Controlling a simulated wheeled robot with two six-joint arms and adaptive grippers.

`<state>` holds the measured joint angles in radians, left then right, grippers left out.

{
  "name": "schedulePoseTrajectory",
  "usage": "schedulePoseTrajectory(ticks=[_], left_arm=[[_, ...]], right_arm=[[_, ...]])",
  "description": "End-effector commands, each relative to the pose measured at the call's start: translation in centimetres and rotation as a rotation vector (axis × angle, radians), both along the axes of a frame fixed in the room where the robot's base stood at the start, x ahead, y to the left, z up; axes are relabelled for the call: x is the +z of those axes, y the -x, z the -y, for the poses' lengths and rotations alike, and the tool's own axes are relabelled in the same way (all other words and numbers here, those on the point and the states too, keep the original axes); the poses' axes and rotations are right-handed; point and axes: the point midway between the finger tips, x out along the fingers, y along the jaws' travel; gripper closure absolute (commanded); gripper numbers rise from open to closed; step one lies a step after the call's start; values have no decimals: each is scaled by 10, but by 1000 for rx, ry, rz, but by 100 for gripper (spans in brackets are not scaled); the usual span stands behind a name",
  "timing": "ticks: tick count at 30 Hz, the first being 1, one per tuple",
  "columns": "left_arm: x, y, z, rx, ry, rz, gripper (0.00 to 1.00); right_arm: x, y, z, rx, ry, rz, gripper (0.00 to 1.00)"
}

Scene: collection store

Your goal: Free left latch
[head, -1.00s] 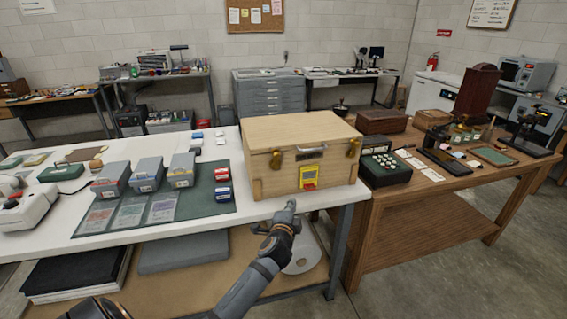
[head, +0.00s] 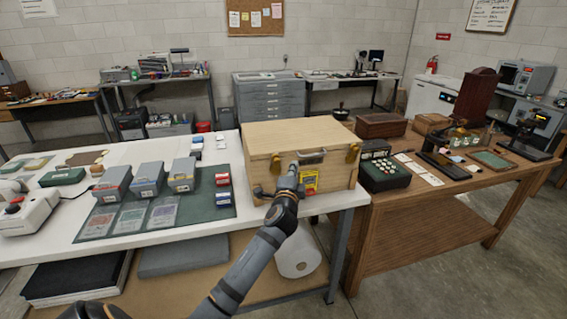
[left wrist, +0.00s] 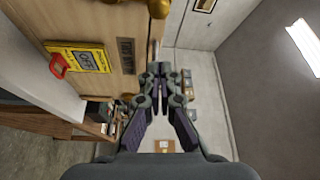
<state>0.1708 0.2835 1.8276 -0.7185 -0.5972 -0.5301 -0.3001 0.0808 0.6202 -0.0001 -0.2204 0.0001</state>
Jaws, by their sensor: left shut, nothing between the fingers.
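A pale wooden case (head: 262,184) stands on the front right corner of the white table, lid down. On its front are a brass left latch (head: 276,163), a brass right latch (head: 352,153), a metal handle (head: 311,157) and a yellow-and-red tag (head: 310,184). My left gripper (head: 293,167) is shut and empty at the case front, between the left latch and the handle. I cannot tell if it touches. In the left wrist view, the shut fingers (left wrist: 160,70) are beside the case front (left wrist: 110,25), with the tag (left wrist: 80,58) left of them. My right gripper is out of view.
Grey boxes (head: 146,180) and small red and blue boxes stand on a green mat (head: 195,215) to the left. A dark keyed device (head: 385,178) stands close right of the case on a wooden table (head: 425,195).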

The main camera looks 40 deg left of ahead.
Motion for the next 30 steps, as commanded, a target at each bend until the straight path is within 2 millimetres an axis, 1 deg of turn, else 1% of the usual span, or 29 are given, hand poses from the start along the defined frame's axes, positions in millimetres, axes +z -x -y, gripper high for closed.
schedulePoseTrajectory(ticks=[1,5,9,13,18,26,30], left_arm=[[4,-11,-5,1,0,1,100],[5,-35,-16,1,1,0,100],[1,-18,-32,-1,-4,-3,100],[-3,-10,-41,0,-2,-2,100],[-4,-7,-44,-1,0,0,100],[-4,-7,-44,-1,1,1,100],[-6,-7,-44,-1,10,11,100]], right_arm=[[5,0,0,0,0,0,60],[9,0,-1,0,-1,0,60],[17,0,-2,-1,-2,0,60],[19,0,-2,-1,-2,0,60],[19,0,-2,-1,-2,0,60],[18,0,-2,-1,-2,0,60],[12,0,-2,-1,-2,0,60]])
